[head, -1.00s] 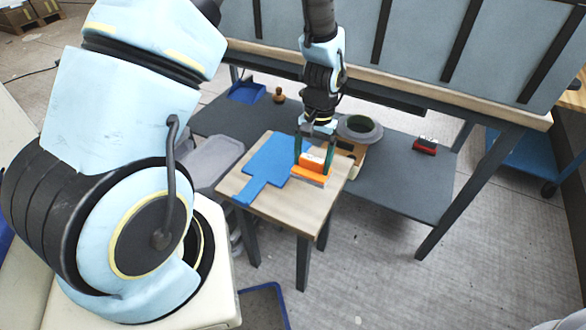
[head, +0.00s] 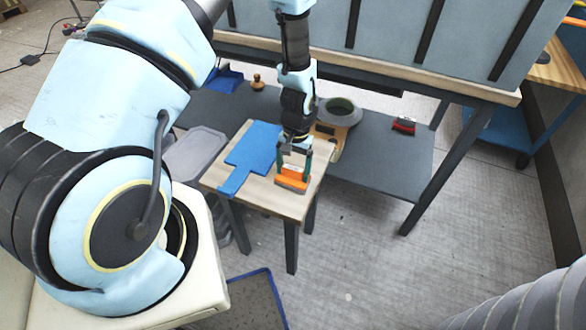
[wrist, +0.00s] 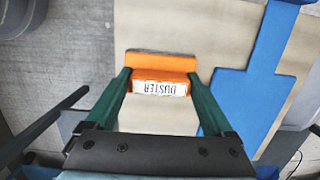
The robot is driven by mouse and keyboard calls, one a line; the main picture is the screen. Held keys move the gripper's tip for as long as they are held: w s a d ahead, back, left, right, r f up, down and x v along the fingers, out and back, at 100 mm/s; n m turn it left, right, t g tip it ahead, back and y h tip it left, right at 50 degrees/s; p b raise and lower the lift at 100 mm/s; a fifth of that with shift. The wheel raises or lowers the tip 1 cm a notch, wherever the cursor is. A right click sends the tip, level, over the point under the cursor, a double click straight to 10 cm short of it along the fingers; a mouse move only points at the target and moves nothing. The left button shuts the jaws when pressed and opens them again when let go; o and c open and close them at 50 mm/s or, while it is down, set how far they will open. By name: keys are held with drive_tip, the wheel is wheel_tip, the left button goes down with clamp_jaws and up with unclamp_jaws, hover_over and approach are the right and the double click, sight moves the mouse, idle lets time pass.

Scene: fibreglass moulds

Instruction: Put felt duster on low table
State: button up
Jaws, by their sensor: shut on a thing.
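The felt duster (head: 291,181) is orange with a white label; in the wrist view (wrist: 161,76) the label reads "DUSTER". It is at the small wooden-topped low table (head: 232,187), near its front right part. I cannot tell whether its underside touches the top. My gripper (head: 294,172) is above the table with its green fingers shut on the duster's two ends; the fingers also show in the wrist view (wrist: 161,92). The table top also shows in the wrist view (wrist: 160,120).
A blue paddle-shaped board (head: 253,150) lies on the same table, left of the duster. Behind is a grey shelf (head: 385,165) bearing a ring-shaped roll (head: 340,112), a red-and-black item (head: 404,124) and a blue dustpan (head: 226,80). A grey bin (head: 195,153) stands left.

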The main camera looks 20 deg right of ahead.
drive_tip(key=shift+f, duration=0.15)
drive_tip(key=o, duration=1.2)
drive_tip(key=shift+c, duration=0.2)
wheel_tip(320, 180, up, 12)
drive_tip(key=w+d+b, duration=0.1)
drive_tip(key=b, duration=0.1)
drive_tip(key=shift+w, duration=0.2)
drive_tip(key=w+a+r+n+t+h, duration=0.1)
drive_tip(key=w+a+r+n, duration=0.25)
drive_tip(key=a+r, duration=0.65)
drive_tip(key=s+a+r+n+t, duration=0.1)
drive_tip(key=a+r+n, duration=0.1)
drive_tip(key=a, duration=0.6)
drive_tip(key=s+a+r+n+t, duration=0.1)
drive_tip(key=a+r, duration=0.3)
drive_tip(key=a, duration=0.5)
drive_tip(key=shift+s+r+n, duration=0.3)
drive_tip(key=shift+s+n, duration=0.15)
drive_tip(key=shift+s, duration=0.15)
